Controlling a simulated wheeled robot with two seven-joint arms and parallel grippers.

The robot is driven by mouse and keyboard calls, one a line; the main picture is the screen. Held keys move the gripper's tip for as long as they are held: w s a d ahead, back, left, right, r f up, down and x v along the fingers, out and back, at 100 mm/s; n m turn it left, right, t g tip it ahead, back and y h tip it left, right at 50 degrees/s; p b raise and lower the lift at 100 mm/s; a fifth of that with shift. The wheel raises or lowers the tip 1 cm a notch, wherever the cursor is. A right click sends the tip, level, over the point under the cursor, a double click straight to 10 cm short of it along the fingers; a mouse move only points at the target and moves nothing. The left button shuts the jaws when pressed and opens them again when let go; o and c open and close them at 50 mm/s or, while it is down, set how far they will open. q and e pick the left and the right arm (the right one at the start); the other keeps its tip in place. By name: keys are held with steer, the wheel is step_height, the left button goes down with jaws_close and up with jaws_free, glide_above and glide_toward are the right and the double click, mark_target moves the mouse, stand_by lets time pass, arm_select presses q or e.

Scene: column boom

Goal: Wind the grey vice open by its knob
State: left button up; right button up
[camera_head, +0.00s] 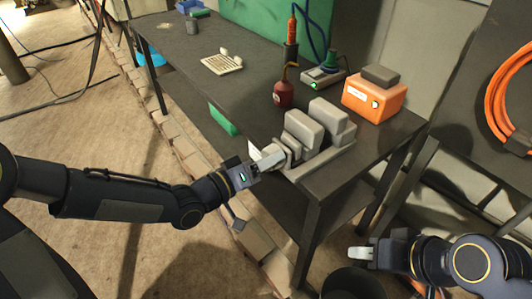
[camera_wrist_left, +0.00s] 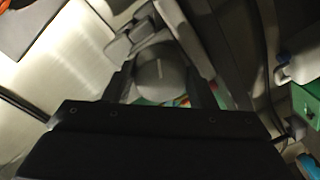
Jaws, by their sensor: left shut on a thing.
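The grey vice (camera_head: 318,142) sits at the near end of the dark workbench, with its jaw blocks standing up. Its round knob (camera_wrist_left: 160,72) faces the bench's left side and shows in the left wrist view between the two fingers. My left gripper (camera_head: 270,157) is shut on the knob, one finger on each side; it also shows in the left wrist view (camera_wrist_left: 160,84). In the head view the gripper partly hides the knob. My right gripper (camera_head: 362,253) is low at the lower right, away from the bench top; its finger gap is not clear.
On the workbench (camera_head: 185,68) behind the vice stand a dark red bottle (camera_head: 284,94), an orange box (camera_head: 374,98) and a grey device (camera_head: 322,78). A keyboard-like pale panel (camera_head: 222,64) lies further back. A green item (camera_head: 222,119) is at the bench's left edge.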

arm_select(q)
steer(key=shift+r+n+g+h+p, duration=0.1)
steer(key=shift+n+g+h+p, duration=0.25)
steer(key=shift+n+p, duration=3.55)
steer(key=shift+n+b, duration=0.7)
steer(key=shift+n, duration=0.1)
steer(key=o, duration=1)
steer(key=v, duration=0.7)
steer(key=shift+s+a, duration=0.2)
steer(key=shift+a, duration=0.15)
